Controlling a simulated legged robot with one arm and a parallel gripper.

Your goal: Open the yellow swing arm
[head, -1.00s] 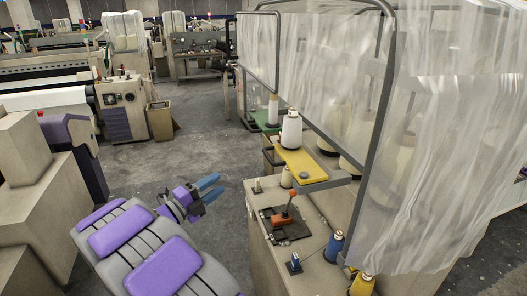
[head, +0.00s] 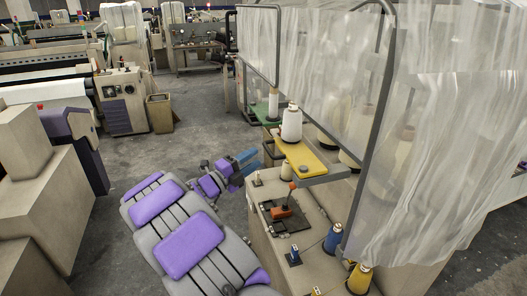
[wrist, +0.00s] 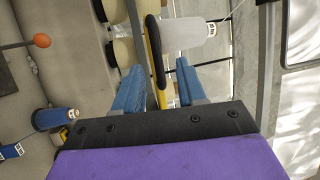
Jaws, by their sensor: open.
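The yellow swing arm (head: 309,159) is a flat yellow plate on a grey bracket at the curtained frame, with a white thread cone (head: 291,123) standing on it. In the head view my gripper (head: 246,160) is left of the swing arm, apart from it, at about its height. In the wrist view the yellow swing arm (wrist: 154,58) shows edge-on, its dark-rimmed end lying in line with the gap between my open blue fingers (wrist: 159,83). The white cone (wrist: 187,42) shows beside it. Nothing is held; whether a finger touches the arm cannot be told.
A beige cabinet (head: 262,228) below carries an orange-knobbed lever (head: 287,200), a blue spool (head: 333,238) and a yellow spool (head: 360,278). A green swing arm (head: 264,110) is farther back. White sheer curtains hang at right.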

